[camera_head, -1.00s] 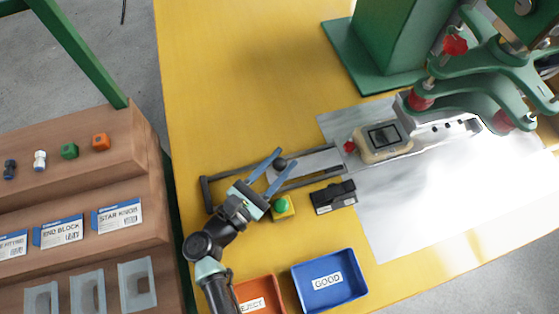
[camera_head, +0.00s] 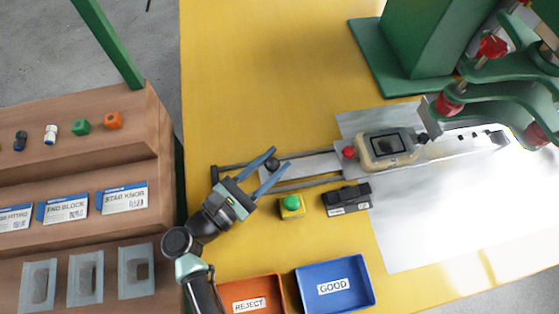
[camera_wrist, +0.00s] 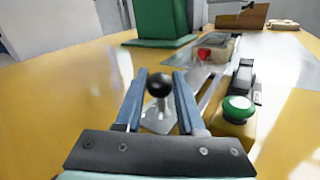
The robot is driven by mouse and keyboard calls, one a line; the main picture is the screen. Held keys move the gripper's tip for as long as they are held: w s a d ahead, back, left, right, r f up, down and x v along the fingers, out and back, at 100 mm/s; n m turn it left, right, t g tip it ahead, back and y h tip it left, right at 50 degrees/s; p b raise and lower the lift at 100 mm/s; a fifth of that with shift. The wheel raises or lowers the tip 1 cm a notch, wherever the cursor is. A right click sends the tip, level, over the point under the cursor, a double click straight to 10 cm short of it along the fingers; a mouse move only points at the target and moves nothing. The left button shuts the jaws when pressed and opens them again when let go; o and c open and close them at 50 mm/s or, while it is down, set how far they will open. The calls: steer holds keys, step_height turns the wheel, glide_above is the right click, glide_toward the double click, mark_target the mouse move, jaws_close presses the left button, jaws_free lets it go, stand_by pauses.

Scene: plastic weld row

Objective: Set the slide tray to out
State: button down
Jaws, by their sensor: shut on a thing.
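The slide tray (camera_head: 312,164) is a pale plate between two dark rails, left of the green press. A beige fixture (camera_head: 384,162) with a dark screen-like top sits towards its right end. The tray's black ball knob (camera_head: 272,165) stands at its left end, short of the rails' left end. My gripper (camera_head: 270,168) has its blue fingers on either side of this knob and is shut on it. In the wrist view the knob (camera_wrist: 159,85) shows between the fingers (camera_wrist: 160,92); the exact contact is partly hidden.
A green button on a yellow box (camera_head: 291,205) and a black box (camera_head: 346,198) stand close in front of the rails. REJECT (camera_head: 250,293) and GOOD (camera_head: 334,286) bins lie nearer. The green press (camera_head: 425,50) stands at the back right. Bare yellow table lies behind the rails.

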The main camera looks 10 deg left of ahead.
steer(key=c, duration=0.8)
jaws_free()
steer(key=shift+r, duration=0.1)
step_height(320, 180, up, 10)
steer(key=shift+f+p, duration=0.1)
steer(key=shift+p, duration=0.6)
steer(key=shift+o, duration=0.2)
